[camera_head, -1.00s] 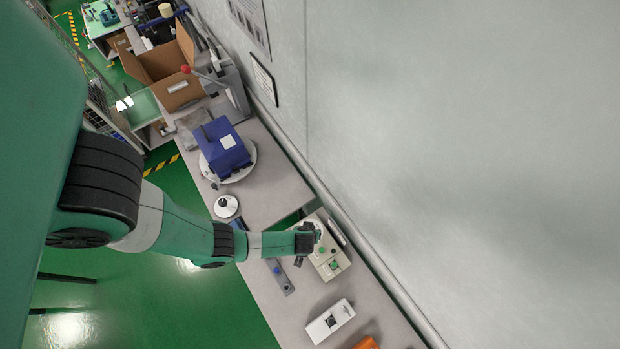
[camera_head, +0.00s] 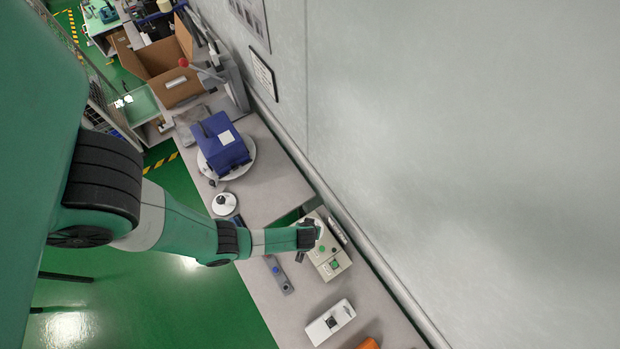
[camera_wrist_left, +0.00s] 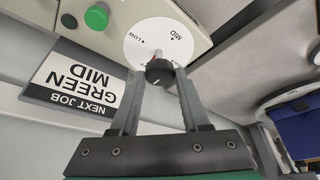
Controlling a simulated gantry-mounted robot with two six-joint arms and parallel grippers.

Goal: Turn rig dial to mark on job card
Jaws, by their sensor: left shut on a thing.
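The rig is a cream box (camera_head: 334,269) on the bench against the wall. In the left wrist view its dial has a white round face (camera_wrist_left: 150,35) marked LOW and MID, and a dark knob (camera_wrist_left: 158,73). A small red pointer shows above the knob, roughly between the two marks; its exact aim is hard to tell. My left gripper (camera_head: 310,237) is at the rig; in the left wrist view its fingers (camera_wrist_left: 159,82) are shut on the knob. The job card (camera_wrist_left: 74,83), upside down in that view, reads NEXT JOB, GREEN, MID. My right gripper is not in view.
A green button (camera_wrist_left: 97,16) sits beside the dial. A blue housing (camera_head: 222,142) stands on a round white base farther up the bench. A white device (camera_head: 331,322) and an orange thing (camera_head: 368,343) lie nearer. A cardboard box (camera_head: 165,70) stands at the far end.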

